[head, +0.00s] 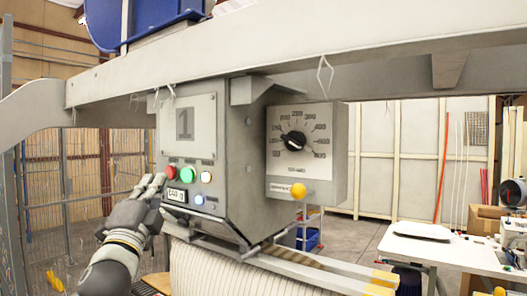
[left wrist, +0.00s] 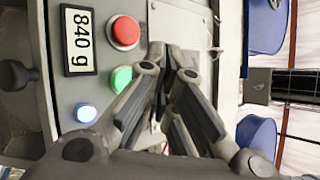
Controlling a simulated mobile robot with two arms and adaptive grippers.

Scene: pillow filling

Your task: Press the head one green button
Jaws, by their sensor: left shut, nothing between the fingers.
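The grey control box of head 1 (head: 227,150) carries a plate marked 1 (head: 185,123). Below the plate are a red button (head: 171,172), a green button (head: 187,174) and a white-lit button (head: 206,177). My left gripper (head: 158,180) is shut and empty, just left of the red button in the head view. In the left wrist view its fingers (left wrist: 168,58) stand before the panel, beside the green button (left wrist: 121,78), partly overlapping its edge. The red button (left wrist: 125,31) is fully visible there. I cannot tell whether the fingers touch the panel. My right gripper is not in view.
A weight display (left wrist: 80,40) reads 840 g, with a blue-lit button (left wrist: 85,112) beside it. A beam (head: 250,55) crosses above. A white table (head: 440,248) stands at right.

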